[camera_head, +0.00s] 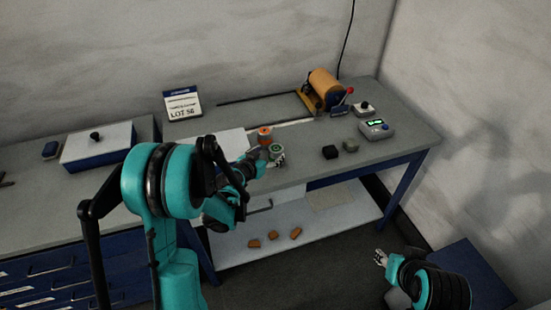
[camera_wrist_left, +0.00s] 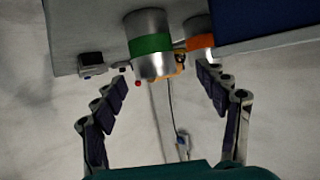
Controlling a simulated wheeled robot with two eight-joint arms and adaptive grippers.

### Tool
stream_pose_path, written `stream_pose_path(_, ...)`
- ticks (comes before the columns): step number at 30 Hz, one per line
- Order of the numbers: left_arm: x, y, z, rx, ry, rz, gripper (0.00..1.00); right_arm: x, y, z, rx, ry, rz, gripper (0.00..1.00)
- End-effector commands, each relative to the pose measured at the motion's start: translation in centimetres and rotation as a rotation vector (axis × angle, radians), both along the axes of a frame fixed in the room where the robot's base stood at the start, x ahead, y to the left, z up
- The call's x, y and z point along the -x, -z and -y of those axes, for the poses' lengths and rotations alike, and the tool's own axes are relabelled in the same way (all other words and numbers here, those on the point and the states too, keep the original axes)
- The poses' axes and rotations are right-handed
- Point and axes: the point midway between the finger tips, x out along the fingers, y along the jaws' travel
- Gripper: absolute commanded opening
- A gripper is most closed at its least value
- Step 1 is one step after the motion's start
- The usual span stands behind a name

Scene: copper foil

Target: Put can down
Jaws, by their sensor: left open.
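A metal can with a green band (camera_head: 276,149) stands on the grey workbench near its front edge. It also shows in the left wrist view (camera_wrist_left: 151,43), ahead of the fingers and between their lines. A second can with an orange band (camera_head: 264,134) stands just behind it, and shows beside it in the left wrist view (camera_wrist_left: 201,41). My left gripper (camera_head: 270,159) is open at the green-banded can, with a gap on each side in the wrist view (camera_wrist_left: 165,88). My right gripper (camera_head: 381,257) is low at the right, away from the cans; its jaws are too small to read.
Several orange-brown pieces (camera_head: 273,236) lie on the lower shelf (camera_head: 335,225).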

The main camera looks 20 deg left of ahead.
Motion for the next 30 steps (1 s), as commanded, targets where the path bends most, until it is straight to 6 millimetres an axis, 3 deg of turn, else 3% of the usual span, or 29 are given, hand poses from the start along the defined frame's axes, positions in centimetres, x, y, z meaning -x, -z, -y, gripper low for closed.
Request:
stream_pose_path(5,-1.0,0.9,0.5,0.0,0.001,0.0,0.73,0.0,0.6,0.0,0.0,0.0,0.0,0.4)
stream_pose_path(13,-4.1,2.8,1.6,-0.001,0.001,0.0,0.73,0.0,2.0,0.0,0.0,0.0,0.0,0.4)
stream_pose_path(20,-4.4,2.7,1.6,0.001,0.0,0.0,0.73,0.0,1.9,0.0,0.0,0.0,0.0,0.4)
stream_pose_path(27,-4.4,2.7,1.6,0.0,0.0,0.0,0.13,0.0,1.9,0.0,0.0,0.0,0.0,0.4)
stream_pose_path(29,-4.4,2.7,1.6,0.0,0.0,-0.001,0.12,0.0,1.9,0.0,0.0,0.0,0.0,0.4)
stream_pose_path(30,-4.4,2.7,1.6,0.001,0.0,0.0,0.06,0.0,1.9,0.0,0.0,0.0,0.0,0.4)
